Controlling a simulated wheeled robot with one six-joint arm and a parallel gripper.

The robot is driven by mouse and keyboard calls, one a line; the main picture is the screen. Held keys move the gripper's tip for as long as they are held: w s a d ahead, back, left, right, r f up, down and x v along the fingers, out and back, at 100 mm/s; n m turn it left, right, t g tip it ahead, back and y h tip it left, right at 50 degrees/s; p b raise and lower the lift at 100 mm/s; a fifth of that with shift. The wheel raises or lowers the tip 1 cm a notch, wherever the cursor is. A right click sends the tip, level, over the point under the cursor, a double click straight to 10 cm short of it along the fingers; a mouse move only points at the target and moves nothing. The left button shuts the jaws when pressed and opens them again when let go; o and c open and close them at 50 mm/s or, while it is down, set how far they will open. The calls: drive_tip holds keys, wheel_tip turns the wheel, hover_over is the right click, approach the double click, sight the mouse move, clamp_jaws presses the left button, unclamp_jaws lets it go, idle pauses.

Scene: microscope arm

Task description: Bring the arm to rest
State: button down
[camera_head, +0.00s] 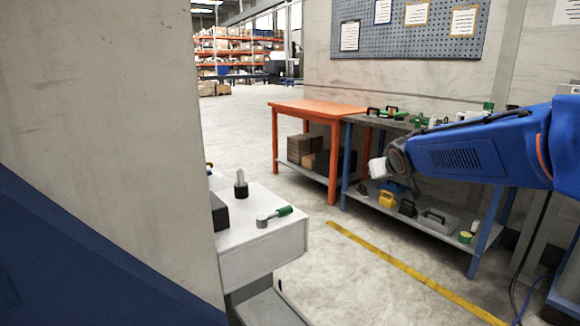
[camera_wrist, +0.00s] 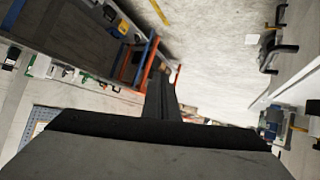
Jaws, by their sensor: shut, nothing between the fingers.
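My blue arm (camera_head: 465,150) reaches in from the right edge in the head view, roughly level, in front of the grey workbench. My gripper (camera_head: 377,168) is at its left end, small and pale, in the air before the benches. In the wrist view my gripper (camera_wrist: 162,95) is a dark narrow shape standing up from the wide dark body at the bottom. It is shut and holds nothing. Its fingertips are hard to make out in the head view.
An orange table (camera_head: 318,107) stands beside the grey workbench (camera_head: 360,121), which carries green-handled tools. A white cabinet (camera_head: 262,250) with a green-handled tool (camera_head: 273,216) stands left of centre. A concrete wall (camera_head: 100,120) fills the left. Floor with a yellow line (camera_head: 400,265) lies clear between.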

drive_tip(key=s+f+g, duration=0.2)
drive_tip(key=s+f, duration=0.3)
drive_tip(key=s, duration=0.9)
drive_tip(key=s+f+m+g, duration=0.1)
drive_tip(key=s+f, duration=0.4)
drive_tip(key=s, duration=0.9)
drive_tip(key=s+f+g, duration=0.3)
drive_tip(key=s+f, duration=0.2)
drive_tip(key=s, duration=0.9)
drive_tip(key=shift+s+d+m+g+y, duration=0.3)
drive_tip(key=shift+d+y, duration=0.1)
drive_tip(key=shift+d, duration=0.05)
drive_tip(key=shift+f, duration=0.1)
